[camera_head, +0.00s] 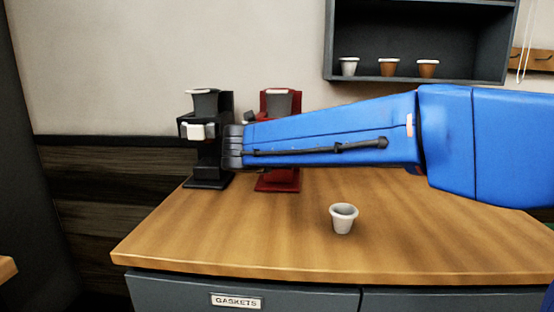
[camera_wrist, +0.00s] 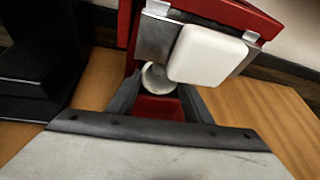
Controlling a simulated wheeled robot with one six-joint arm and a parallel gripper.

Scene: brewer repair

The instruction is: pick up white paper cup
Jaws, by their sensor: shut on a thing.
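In the wrist view, a small whitish round cup (camera_wrist: 155,78) shows between the two dark fingers of my gripper (camera_wrist: 157,90). The fingers are closed on its sides. The cup is under the head of the red brewer (camera_wrist: 265,15), above its red base; I cannot tell if it touches the base. In the head view, my blue arm hides this cup and the fingers. Another white cup (camera_head: 343,219) stands upright and empty on the wooden table (camera_head: 420,235), apart from the gripper.
A black brewer (camera_head: 207,170) stands left of the red one. The brewer's white block (camera_wrist: 207,53) hangs close above my fingers. A dark wall shelf (camera_head: 420,40) holds a white cup (camera_head: 348,66) and two brown cups (camera_head: 388,67). The table's front is clear around the standing cup.

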